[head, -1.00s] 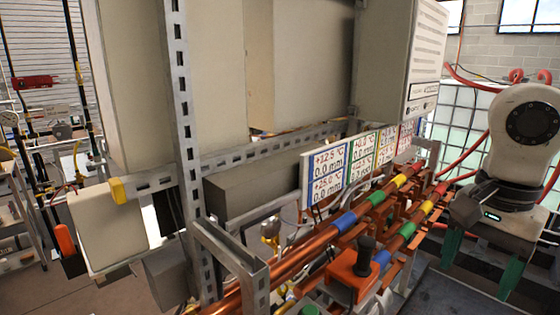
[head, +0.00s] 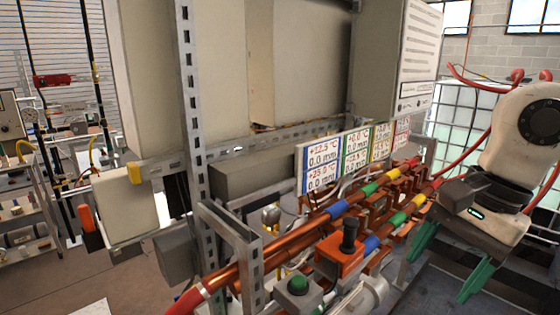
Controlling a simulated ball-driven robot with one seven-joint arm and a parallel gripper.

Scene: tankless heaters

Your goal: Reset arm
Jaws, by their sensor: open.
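My gripper (head: 450,262) is at the right of the head view, below the white end of my arm (head: 525,130). Its two green fingers are apart and point down and to the left. Nothing shows between them. The gripper is to the right of the copper pipes (head: 310,232) with blue, green, yellow and red bands, and appears apart from them. The rest of my arm is cut off by the right edge.
A metal frame (head: 190,130) carries large beige heater boxes (head: 300,60). Display panels (head: 322,165) stand behind the pipes. An orange box with a black knob (head: 340,252) and a green button (head: 298,285) are in front. Red hoses (head: 480,140) run behind my arm.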

